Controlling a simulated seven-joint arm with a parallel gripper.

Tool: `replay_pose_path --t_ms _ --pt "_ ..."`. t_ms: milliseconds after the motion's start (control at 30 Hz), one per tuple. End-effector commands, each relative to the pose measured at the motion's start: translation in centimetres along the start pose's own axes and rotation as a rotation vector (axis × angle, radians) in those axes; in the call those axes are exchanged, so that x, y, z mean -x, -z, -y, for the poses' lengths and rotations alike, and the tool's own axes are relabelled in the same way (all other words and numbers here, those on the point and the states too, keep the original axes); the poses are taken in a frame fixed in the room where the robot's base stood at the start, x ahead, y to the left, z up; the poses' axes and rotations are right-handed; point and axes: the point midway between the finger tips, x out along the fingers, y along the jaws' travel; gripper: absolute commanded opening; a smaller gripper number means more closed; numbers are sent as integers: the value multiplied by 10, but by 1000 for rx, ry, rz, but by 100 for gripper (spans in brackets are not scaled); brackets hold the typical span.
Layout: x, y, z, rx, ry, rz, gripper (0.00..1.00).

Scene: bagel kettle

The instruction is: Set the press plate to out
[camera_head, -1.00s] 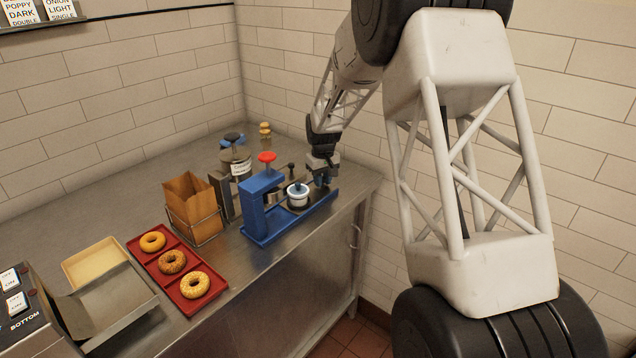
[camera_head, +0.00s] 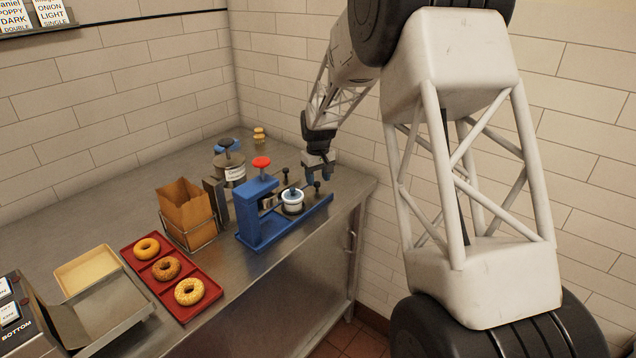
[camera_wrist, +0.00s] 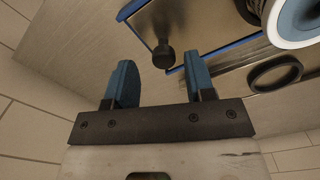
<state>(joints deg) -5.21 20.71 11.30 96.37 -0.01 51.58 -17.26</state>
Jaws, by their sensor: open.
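The blue press (camera_head: 256,210) with a red top knob (camera_head: 261,163) stands on the steel counter. A small black knob (camera_head: 317,186) stands near the base's right end. My gripper (camera_head: 317,176) is open and empty, just above and behind that knob. In the wrist view, a black knob (camera_wrist: 163,57) shows just beyond the gap between my open fingertips (camera_wrist: 160,72), apart from them. A blue-edged metal plate (camera_wrist: 183,22) lies past it. I cannot tell the plate's position for certain.
A second black knob (camera_head: 285,172) stands behind the cup. A labelled canister (camera_head: 230,170) is behind the press. A paper bag in a wire rack (camera_head: 185,205) and a red tray (camera_head: 190,310) of bagels stand to the left. The counter's front edge is close to the press.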

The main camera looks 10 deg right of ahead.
Motion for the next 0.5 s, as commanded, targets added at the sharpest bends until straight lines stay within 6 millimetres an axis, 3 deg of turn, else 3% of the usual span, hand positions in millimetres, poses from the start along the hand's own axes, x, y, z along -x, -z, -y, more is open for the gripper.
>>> replay_pose_path --t_ms 300,500 --pt "40 0 -1 0 -1 -1 50" --pt "52 0 -1 -1 -1 -1 50"
